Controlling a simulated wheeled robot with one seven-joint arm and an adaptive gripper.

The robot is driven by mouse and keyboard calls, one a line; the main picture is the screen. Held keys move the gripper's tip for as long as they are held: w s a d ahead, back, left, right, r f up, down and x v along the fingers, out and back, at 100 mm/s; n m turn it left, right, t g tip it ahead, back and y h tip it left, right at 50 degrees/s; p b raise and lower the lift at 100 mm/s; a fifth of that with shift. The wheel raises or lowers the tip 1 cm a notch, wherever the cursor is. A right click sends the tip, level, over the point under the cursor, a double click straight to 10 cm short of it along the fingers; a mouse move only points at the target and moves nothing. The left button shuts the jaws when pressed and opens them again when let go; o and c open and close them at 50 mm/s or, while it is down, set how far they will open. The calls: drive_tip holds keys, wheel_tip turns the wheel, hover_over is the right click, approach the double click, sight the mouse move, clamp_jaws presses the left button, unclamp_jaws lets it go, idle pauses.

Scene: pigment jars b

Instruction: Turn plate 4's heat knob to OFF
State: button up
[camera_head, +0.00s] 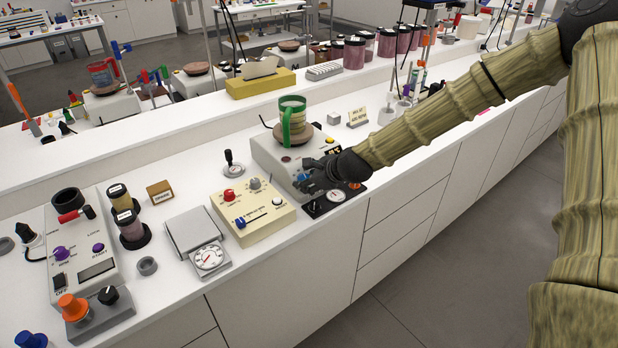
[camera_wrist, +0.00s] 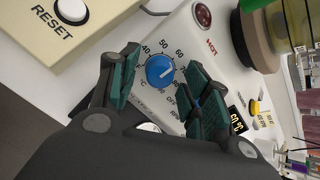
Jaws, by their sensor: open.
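A pale hot plate (camera_head: 262,150) stands on the white bench in the head view, with a green-handled beaker (camera_head: 292,112) on its round top. Its front carries a blue heat knob (camera_wrist: 160,72), seen in the wrist view inside a dial printed with temperatures and OFF. The knob's white mark appears to point up and right, towards the numbers and away from OFF. My gripper (camera_head: 318,174) is at the plate's front. In the wrist view my gripper (camera_wrist: 160,84) is open, its green-padded fingers on either side of the knob. I cannot tell whether they touch it.
A cream box (camera_head: 262,222) with a RESET button (camera_wrist: 72,10) stands left of the plate. A red HOT lamp (camera_wrist: 203,15) and a small lit display (camera_wrist: 237,126) are on the plate. A small card sign (camera_head: 357,117) stands behind right. A scale (camera_head: 192,232) is further left.

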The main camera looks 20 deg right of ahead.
drive_tip(key=shift+c, duration=0.5)
drive_tip(key=c, duration=0.9)
drive_tip(key=shift+c, duration=0.2)
